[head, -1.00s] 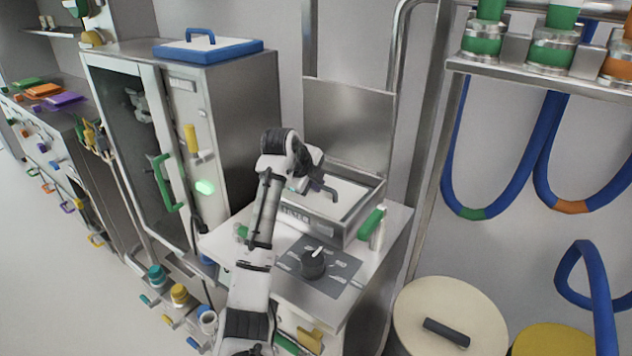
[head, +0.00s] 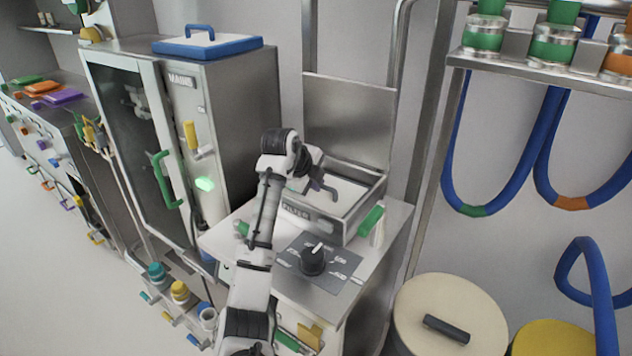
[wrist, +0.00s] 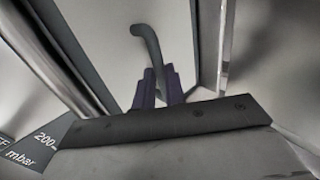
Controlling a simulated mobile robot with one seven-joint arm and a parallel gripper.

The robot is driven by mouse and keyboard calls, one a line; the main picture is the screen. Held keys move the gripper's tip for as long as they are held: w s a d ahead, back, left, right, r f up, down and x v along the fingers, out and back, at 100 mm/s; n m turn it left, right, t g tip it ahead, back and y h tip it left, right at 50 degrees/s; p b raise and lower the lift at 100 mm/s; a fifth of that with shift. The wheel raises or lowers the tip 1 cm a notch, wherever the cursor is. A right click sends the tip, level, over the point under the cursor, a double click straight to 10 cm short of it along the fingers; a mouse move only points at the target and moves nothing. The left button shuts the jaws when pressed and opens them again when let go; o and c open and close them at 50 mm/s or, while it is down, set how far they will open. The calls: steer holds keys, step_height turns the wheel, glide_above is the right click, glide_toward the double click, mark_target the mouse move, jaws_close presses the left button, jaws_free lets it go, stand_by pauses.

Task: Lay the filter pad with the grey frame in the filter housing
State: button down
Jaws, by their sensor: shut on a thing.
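The filter pad (head: 346,194) has a white face and a dark grey handle (wrist: 147,45). It lies level within the walls of the filter housing (head: 327,227), an open square metal box on the bench. I cannot tell whether it rests fully on the housing's floor. My gripper (head: 313,187) is over the left part of the pad, and its purple fingers (wrist: 158,88) are shut on the handle. The wrist view shows the pad's grey frame edge (wrist: 88,75) beside the housing wall. My wrist hides part of the pad in the head view.
A blue-framed pad (head: 207,47) lies on the cabinet at the left. A black knob (head: 313,261) is in front of the housing, and a green handle (head: 370,220) is at its right. A raised metal panel (head: 348,122) stands behind it.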

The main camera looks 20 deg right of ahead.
steer(key=shift+f, duration=0.2)
stand_by(0.4)
steer(key=c, duration=1.4)
jaws_free()
steer(key=shift+o, duration=0.2)
steer(key=b+v, duration=0.3)
steer(key=v, duration=1.1)
